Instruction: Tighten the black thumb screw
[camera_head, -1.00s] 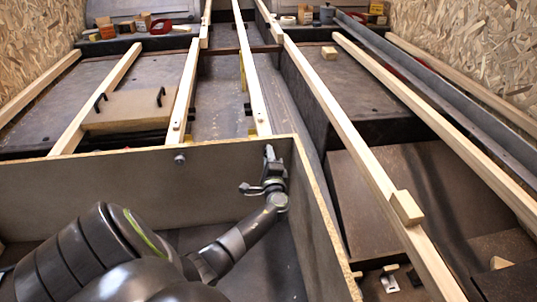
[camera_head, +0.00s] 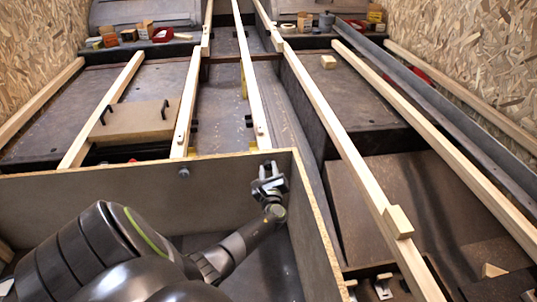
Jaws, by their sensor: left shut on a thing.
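My left gripper (camera_head: 268,173) reaches up to the inner face of an upright dark panel (camera_head: 110,199), close to its right-hand corner. Its jaws are shut at the panel on a small thing that they almost wholly cover. From its place on the panel this looks like the black thumb screw, but I cannot make out its shape or how far in it sits. A dark round knob (camera_head: 184,172) stands out from the same panel, left of the gripper and clear of it. My right gripper is not in view.
A side panel (camera_head: 315,220) with a pale edge runs close by on the right of the gripper. Long wooden battens (camera_head: 345,150) cross beyond, one with a small wood block (camera_head: 398,222). A board with black handles (camera_head: 130,121) lies behind the panel. Boxes and tape (camera_head: 140,31) sit far back.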

